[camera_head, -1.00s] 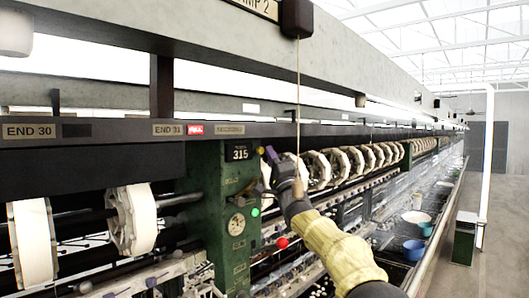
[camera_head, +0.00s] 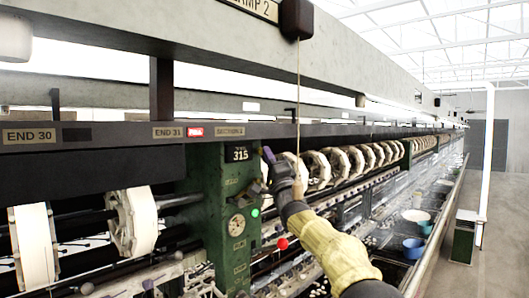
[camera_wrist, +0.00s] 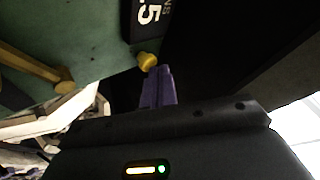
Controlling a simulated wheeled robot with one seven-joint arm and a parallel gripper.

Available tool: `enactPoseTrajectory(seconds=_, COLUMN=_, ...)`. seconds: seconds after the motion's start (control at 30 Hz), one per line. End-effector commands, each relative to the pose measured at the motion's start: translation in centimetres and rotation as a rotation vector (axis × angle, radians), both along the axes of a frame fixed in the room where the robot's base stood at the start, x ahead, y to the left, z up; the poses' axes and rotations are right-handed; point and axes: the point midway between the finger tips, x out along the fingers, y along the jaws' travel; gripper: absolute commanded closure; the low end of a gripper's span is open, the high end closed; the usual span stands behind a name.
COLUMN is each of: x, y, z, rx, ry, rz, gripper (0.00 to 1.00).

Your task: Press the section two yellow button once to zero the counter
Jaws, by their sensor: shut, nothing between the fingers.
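The section counter (camera_head: 240,154) reads 315 on the green post (camera_head: 215,190) in the head view. A small yellow button (camera_wrist: 147,61) sticks out beside the counter (camera_wrist: 148,14) in the wrist view. My gripper (camera_head: 267,156) is just right of the counter, its purple fingers shut and empty. In the wrist view the fingertips (camera_wrist: 160,70) are very close to the button, slightly right of and below it. I cannot tell whether they touch. In the head view the button is not clearly visible near my fingertips.
A pull cord (camera_head: 298,90) hangs from the lamp beam by my wrist. Green (camera_head: 255,212) and red (camera_head: 282,243) knobs sit below. A row of white reels (camera_head: 340,162) runs behind my arm.

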Motion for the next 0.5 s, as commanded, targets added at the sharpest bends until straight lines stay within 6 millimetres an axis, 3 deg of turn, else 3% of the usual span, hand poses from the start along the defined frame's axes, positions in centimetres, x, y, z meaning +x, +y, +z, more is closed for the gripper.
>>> enactPoseTrajectory(seconds=0.5, x=0.33, y=0.41, z=0.07, rx=0.001, ry=-0.001, rz=0.001, gripper=1.00)
